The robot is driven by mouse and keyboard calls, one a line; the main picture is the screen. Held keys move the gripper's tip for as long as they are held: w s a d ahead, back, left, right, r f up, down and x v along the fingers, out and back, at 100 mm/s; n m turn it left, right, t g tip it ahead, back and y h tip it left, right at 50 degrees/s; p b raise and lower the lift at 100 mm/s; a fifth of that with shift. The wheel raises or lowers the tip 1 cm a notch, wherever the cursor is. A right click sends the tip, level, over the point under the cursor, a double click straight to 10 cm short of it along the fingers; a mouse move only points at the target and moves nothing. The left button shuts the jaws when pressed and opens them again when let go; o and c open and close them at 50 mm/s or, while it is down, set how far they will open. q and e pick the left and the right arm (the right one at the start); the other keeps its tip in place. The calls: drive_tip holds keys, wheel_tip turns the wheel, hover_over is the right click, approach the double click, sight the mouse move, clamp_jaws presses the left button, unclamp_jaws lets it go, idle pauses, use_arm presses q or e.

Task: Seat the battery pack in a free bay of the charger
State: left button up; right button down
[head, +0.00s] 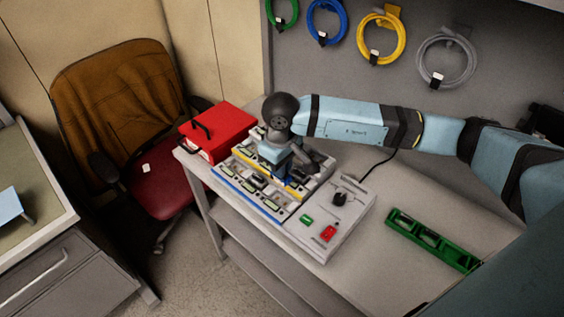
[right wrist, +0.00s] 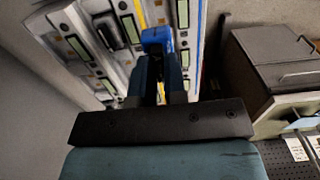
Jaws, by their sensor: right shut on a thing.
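The charger (head: 240,186) is a pale unit on the bench with rows of bays, a yellow strip and a blue front strip. It also shows in the right wrist view (right wrist: 122,75), with dark bays and greenish displays. Some bays hold dark packs. My right gripper (head: 291,178) is low over the charger's right part, pointing down. In the right wrist view its fingers (right wrist: 160,72) are shut on a blue battery pack (right wrist: 157,36). The pack's lower end is hidden, so I cannot tell whether it touches a bay. My left gripper is not in view.
A control box (head: 330,215) with a black knob and green and red switches adjoins the charger. A red case (head: 217,130) stands at its back left. A green rack (head: 432,240) lies to the right. Coiled cables hang on the wall. The bench between box and rack is clear.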

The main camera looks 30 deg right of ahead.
sight(281, 181)
drive_tip(key=shift+a+f, duration=0.1)
drive_tip(key=shift+f, duration=0.5)
drive_tip(key=shift+f+b, duration=0.55)
drive_tip(key=shift+f, duration=0.6)
drive_tip(key=shift+f+b, duration=0.35)
drive_tip(key=shift+f, duration=0.6)
drive_tip(key=shift+f+b, duration=1.7)
drive_tip(key=shift+b, duration=0.35)
drive_tip(key=shift+f+b, duration=0.3)
drive_tip(key=shift+b, duration=0.3)
drive_tip(key=c, duration=1.1)
unclamp_jaws()
